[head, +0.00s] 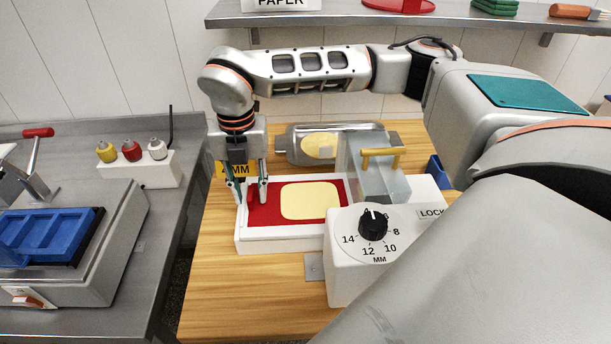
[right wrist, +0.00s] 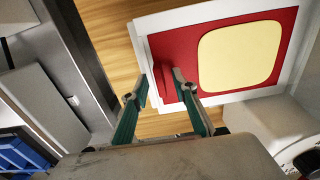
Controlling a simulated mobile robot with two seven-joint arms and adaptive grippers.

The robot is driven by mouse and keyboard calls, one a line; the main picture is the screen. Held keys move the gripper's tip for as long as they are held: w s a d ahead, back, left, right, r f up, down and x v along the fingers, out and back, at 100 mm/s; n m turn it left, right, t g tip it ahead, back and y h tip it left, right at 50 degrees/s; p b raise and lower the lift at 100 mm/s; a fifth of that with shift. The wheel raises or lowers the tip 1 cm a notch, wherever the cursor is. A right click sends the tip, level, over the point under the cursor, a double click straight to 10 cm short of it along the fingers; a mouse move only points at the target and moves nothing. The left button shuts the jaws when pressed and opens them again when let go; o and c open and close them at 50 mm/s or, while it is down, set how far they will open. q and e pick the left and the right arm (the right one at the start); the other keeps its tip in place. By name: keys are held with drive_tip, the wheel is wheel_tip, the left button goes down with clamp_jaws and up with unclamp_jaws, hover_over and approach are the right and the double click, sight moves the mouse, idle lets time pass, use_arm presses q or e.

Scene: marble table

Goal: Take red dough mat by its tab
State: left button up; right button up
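The red dough mat (head: 322,213) lies flat in the white bed of a dough roller, with a pale yellow dough sheet (head: 308,200) on it. The right wrist view also shows the mat (right wrist: 165,48) and the dough (right wrist: 238,55). A raised red tab (right wrist: 164,82) is at the mat's left end, partly hidden by a finger. My right gripper (head: 250,198) points down over this left end. Its fingers (right wrist: 160,80) are apart, seemingly on either side of the tab; contact cannot be told. My left gripper is not in view.
The roller housing has a clear guard (head: 375,180) and a dial box (head: 352,270) right of the mat. A steel counter with a blue-moulded press (head: 48,232) and several small bottles (head: 131,151) is at left. A shelf (head: 330,19) runs above.

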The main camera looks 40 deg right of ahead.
clamp_jaws()
drive_tip(key=shift+r, duration=0.1)
